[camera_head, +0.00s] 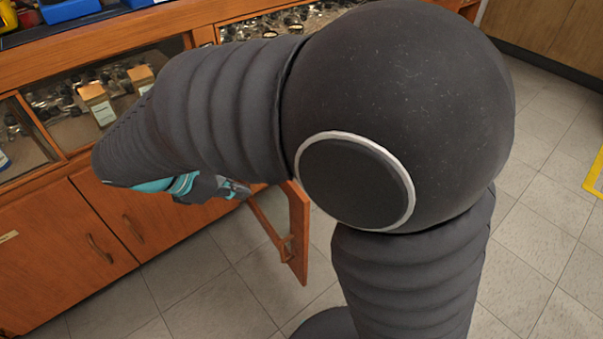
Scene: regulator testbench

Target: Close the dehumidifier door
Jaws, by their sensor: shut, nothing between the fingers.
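A wooden door (298,225) stands swung out from the cabinet front in the lower middle, seen nearly edge-on, with a handle (286,246) on its face. No label shows whether it is the dehumidifier door. My gripper (238,190) is small and partly hidden under my dark arm, close to the left of the door's upper part. It is shut and empty. I cannot tell whether it touches the door. My arm hides the cabinet opening and the door's hinge side.
The wooden cabinet (52,250) runs along the left and back, with glass-fronted shelves holding small boxes (97,103) and parts. Blue bins (66,10) stand on top. Tiled floor (205,290) is free in front. Yellow tape (594,175) marks the right floor.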

